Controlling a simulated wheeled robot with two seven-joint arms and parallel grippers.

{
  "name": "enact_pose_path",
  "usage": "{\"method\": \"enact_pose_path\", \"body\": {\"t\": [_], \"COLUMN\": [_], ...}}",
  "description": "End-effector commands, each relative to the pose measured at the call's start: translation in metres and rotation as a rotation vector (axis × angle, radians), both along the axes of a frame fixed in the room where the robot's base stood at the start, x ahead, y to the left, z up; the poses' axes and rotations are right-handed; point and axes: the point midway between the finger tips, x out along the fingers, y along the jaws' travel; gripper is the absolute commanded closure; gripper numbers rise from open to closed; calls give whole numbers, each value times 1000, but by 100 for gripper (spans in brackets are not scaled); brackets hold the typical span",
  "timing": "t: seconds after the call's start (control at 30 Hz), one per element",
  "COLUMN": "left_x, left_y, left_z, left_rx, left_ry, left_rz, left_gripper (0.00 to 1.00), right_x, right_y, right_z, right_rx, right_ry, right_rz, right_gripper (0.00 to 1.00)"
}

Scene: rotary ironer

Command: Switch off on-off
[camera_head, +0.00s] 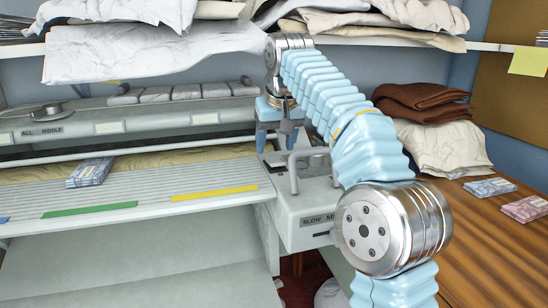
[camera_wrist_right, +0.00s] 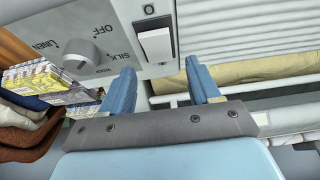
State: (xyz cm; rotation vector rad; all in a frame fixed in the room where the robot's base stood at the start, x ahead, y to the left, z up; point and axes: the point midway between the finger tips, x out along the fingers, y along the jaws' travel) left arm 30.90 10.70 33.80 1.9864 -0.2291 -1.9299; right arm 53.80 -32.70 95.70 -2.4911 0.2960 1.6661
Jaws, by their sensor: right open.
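The rotary ironer (camera_head: 130,132) fills the left and middle of the head view, with a control box (camera_head: 300,220) at its right end. In the right wrist view, a grey panel (camera_wrist_right: 55,22) carries a white rocker switch (camera_wrist_right: 155,45) in a dark frame. I cannot tell which side of the rocker is pressed. My right gripper (camera_head: 278,128) is over the ironer's right end, pointing down. In the wrist view, its two blue fingers (camera_wrist_right: 162,78) are apart and empty, with the switch beyond the gap and no visible contact. The switch is not discernible in the head view.
A round knob (camera_wrist_right: 82,52) marked OFF, SILK and LINEN sits beside the switch. A metal handle (camera_head: 312,156) rises from the control box near my gripper. Folded brown cloth (camera_head: 422,100) and small packets (camera_head: 490,187) lie at the right. A shelf with linens crosses above.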

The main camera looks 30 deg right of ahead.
Motion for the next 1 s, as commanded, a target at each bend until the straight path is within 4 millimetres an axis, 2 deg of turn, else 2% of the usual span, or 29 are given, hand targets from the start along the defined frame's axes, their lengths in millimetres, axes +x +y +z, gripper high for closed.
{"method": "enact_pose_path", "body": {"t": [0.03,0.2,0.57,0.9,0.93,1.0], "left_x": [0,0,0,0,0,0], "left_y": [0,0,1,0,0,1], "left_z": [-6,-9,-9,-9,-9,-11], "left_rx": [0,1,1,1,1,1], "left_ry": [0,0,0,0,0,-1], "left_rz": [1,1,2,2,2,3], "left_gripper": [57,57,57,57,57,57], "right_x": [3,10,12,12,12,12], "right_y": [-1,-2,-3,-3,-3,-3], "right_z": [-11,-26,-30,-30,-30,-31], "right_rx": [0,1,1,1,1,0], "right_ry": [2,1,0,0,0,-3], "right_rz": [0,1,0,0,0,0], "right_gripper": [38,38,38,90,94,94]}}
